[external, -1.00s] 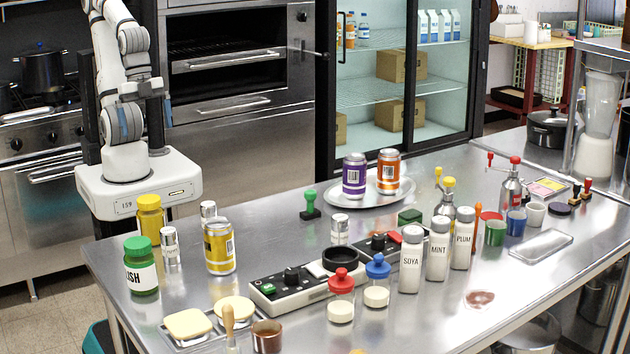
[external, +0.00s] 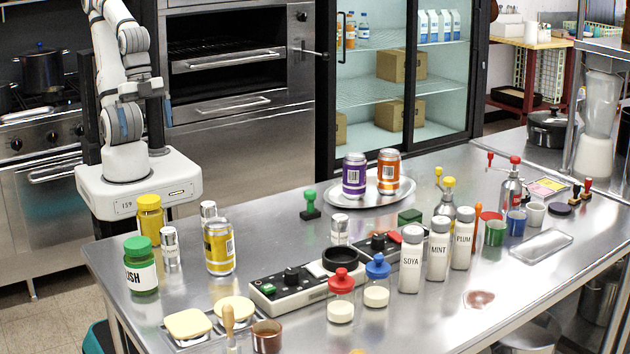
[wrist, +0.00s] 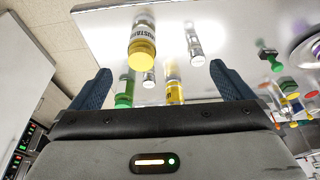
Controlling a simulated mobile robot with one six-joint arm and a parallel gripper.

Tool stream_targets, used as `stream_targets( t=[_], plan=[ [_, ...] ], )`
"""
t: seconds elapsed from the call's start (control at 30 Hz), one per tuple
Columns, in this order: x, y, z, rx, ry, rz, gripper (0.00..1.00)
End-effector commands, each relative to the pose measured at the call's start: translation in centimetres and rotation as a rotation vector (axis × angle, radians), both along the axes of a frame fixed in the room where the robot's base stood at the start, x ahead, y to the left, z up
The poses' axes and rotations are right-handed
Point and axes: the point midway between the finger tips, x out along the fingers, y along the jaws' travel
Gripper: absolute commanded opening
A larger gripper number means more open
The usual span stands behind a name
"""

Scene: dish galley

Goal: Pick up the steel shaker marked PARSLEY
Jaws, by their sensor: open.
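Several steel shakers stand on the steel table. One (external: 170,250) is next to the green-capped jar, one (external: 208,212) is partly hidden behind the yellow can, and one (external: 340,229) is behind the black-and-white panel. I cannot read PARSLEY on any of them. In the wrist view one shaker (wrist: 194,46) is right of the mustard bottle and another (wrist: 148,80) is below that bottle's cap. My gripper (wrist: 160,70) is open and empty, its blue fingers spread wide. In the external view it (external: 160,105) hangs over my base, apart from the table things.
The mustard bottle (external: 150,215), green-capped jar (external: 141,266) and yellow can (external: 219,248) crowd the left shakers. The panel (external: 290,290) lies mid-table. A tray (external: 335,195) with two cans stands behind. White shakers (external: 411,262) stand to the right.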

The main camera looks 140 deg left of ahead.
Motion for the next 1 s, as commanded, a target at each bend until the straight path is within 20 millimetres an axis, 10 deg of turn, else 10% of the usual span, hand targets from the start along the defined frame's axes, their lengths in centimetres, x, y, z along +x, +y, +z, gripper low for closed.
stream_targets(
  t=[0.37, 0.8, 1.0],
  plan=[
    [0.00, 0.00, 0.00, 0.000, 0.000, 0.000, 0.99],
    [0.00, 0.00, 0.00, 0.000, 0.000, 0.000, 0.63],
    [0.00, 0.00, 0.00, 0.000, 0.000, 0.000, 0.62]
  ],
)
